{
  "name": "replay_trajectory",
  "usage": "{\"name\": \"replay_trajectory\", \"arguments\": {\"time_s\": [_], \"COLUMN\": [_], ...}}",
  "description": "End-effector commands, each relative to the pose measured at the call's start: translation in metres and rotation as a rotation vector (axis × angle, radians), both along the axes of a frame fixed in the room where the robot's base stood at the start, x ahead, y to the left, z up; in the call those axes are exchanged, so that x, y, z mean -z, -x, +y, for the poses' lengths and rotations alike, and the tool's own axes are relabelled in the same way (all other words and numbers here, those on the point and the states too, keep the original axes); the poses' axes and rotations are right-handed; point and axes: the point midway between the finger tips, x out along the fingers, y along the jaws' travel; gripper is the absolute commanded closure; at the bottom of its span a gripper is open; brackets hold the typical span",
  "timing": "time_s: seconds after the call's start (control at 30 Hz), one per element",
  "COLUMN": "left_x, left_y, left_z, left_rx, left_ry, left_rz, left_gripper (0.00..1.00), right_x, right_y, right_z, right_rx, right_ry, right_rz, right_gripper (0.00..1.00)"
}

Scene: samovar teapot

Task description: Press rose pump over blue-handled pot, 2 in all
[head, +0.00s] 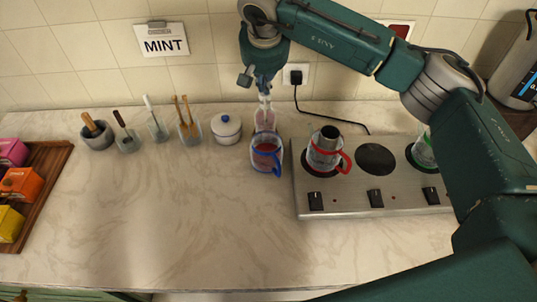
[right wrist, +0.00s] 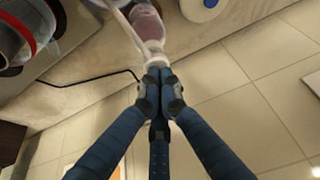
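The rose pump (head: 265,119) is a clear bottle with pink contents at the back of the counter, directly behind the blue-handled pot. In the right wrist view the pump (right wrist: 148,26) shows its pale top against my fingertips. The blue-handled pot (head: 267,154) is glass with reddish contents and stands left of the stove. My right gripper (head: 264,88) points down over the pump's top. In the right wrist view its fingers (right wrist: 158,73) are shut together at the pump head; I see nothing gripped between them. My left gripper is out of view.
A red-handled pot (head: 324,150) and a green-handled pot (head: 423,153) stand on the stove (head: 376,197). A white lidded jar (head: 226,130) and several utensil cups are left of the pump. A black cord (head: 318,115) runs behind the stove. The front counter is clear.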

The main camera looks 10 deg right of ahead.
Motion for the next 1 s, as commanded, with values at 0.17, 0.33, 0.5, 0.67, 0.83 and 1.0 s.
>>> {"name": "replay_trajectory", "arguments": {"time_s": [0.17,0.33,0.5,0.67,0.83,1.0], "left_x": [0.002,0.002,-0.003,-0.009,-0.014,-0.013], "left_y": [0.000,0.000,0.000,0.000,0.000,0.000], "left_z": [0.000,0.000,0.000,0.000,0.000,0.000], "left_rx": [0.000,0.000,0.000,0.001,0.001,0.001], "left_ry": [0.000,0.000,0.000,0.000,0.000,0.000], "left_rz": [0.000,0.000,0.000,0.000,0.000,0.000], "left_gripper": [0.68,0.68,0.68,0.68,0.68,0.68], "right_x": [0.006,0.006,-0.001,-0.011,-0.020,-0.021], "right_y": [0.002,0.002,0.002,0.002,0.001,0.001], "right_z": [0.000,0.000,0.000,0.000,0.000,0.000], "right_rx": [-0.001,-0.001,-0.001,0.000,-0.001,0.000], "right_ry": [0.001,0.002,0.002,0.003,0.002,0.002], "right_rz": [0.006,0.009,0.009,0.008,0.007,0.006], "right_gripper": [1.00,1.00,1.00,1.00,1.00,1.00]}}
